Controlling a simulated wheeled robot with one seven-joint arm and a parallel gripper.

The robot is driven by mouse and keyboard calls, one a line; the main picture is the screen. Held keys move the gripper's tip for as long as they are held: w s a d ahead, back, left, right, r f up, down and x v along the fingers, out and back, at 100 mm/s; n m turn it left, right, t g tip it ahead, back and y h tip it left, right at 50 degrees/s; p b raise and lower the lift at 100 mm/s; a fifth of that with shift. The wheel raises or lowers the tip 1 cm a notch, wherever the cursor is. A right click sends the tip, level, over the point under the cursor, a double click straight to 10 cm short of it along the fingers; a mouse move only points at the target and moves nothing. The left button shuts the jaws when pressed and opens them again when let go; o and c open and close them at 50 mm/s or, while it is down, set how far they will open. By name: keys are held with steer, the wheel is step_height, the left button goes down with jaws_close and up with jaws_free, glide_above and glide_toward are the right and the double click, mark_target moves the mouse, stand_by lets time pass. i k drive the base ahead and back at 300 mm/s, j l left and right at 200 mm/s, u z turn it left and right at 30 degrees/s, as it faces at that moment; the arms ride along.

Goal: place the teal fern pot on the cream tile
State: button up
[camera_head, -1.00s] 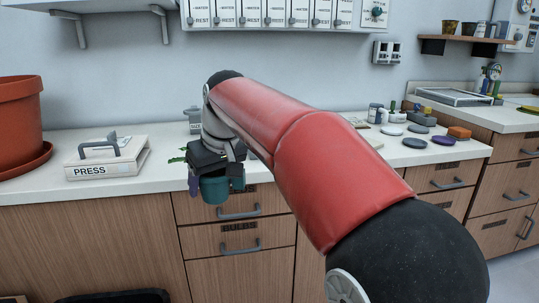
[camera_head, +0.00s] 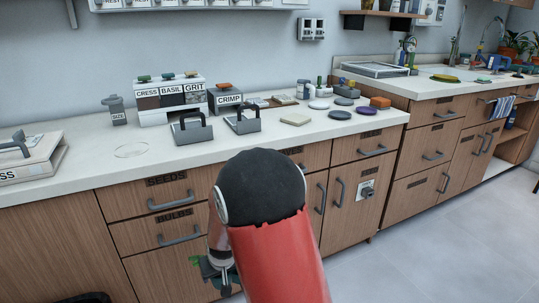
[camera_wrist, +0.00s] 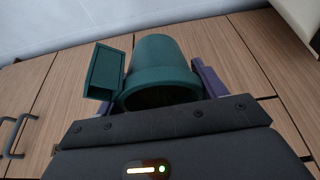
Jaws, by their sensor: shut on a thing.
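The teal fern pot (camera_wrist: 160,62) is held in my gripper (camera_wrist: 152,90), low in front of the wooden cabinet doors. A teal box-shaped part (camera_wrist: 105,72) shows at the pot's left side, and a purple finger shows at its right.
Near the cream tile lie a pale disc (camera_head: 319,104), a dark blue disc (camera_head: 340,114), a purple disc (camera_head: 366,111) and an orange block (camera_head: 380,102). Two handled grey holders (camera_head: 192,130) stand left of it. The counter front edge lies between gripper and tile.

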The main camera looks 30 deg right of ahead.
mark_target(298, 117)
steer(key=l, duration=2.35)
steer(key=k, duration=0.05)
